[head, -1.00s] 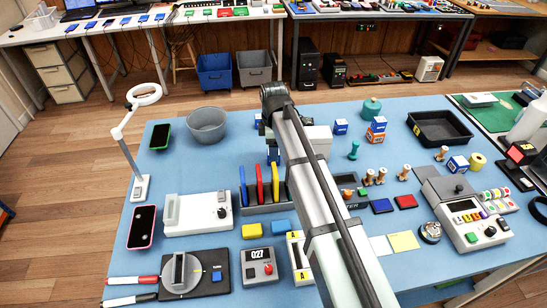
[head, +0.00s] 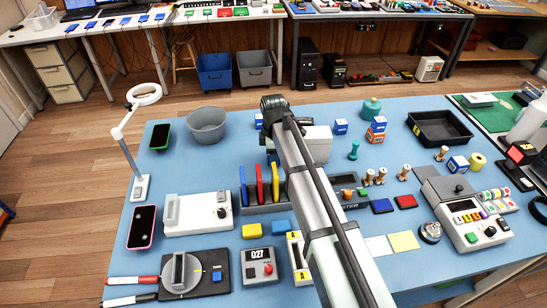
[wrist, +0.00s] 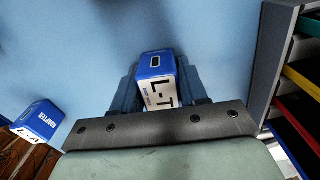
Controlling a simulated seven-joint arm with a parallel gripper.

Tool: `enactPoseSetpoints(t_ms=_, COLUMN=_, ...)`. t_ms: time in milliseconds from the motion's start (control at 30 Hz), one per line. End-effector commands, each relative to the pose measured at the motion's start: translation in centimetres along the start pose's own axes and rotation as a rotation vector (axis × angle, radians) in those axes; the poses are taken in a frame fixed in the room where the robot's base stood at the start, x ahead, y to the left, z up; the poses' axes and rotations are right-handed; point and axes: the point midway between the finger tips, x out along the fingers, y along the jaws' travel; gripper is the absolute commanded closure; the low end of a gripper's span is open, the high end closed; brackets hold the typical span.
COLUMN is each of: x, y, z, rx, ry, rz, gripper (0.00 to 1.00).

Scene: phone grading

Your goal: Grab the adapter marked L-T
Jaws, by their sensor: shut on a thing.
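The adapter marked L-T (wrist: 157,84), a small box with a blue top and a white labelled face, sits between the two fingers of my gripper (wrist: 160,90) in the wrist view. The gripper is shut on it. I cannot tell whether it touches the blue table. A second blue and white adapter, marked L-A (wrist: 40,120), stands apart to the left, near the table's edge. In the head view my arm hides the gripper and the L-T adapter.
A grey rack (wrist: 272,50) with coloured plates stands close on the right in the wrist view. In the head view, a grey bowl (head: 207,124) stands left of my arm and other blue boxes (head: 341,127) stand to its right. The blue table (head: 185,185) has bare room at left.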

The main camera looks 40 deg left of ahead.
Motion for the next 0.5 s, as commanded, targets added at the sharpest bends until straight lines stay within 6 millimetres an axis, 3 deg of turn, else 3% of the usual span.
enactPoseSetpoints(t_ms=167, x=-0.01, y=0.0, z=0.0, rx=0.0, ry=0.0, rz=0.0, gripper=0.87)
enactPoseSetpoints(t_ms=500, x=-0.75, y=0.04, z=-0.01, rx=0.0, ry=0.0, rz=0.001, gripper=0.87)
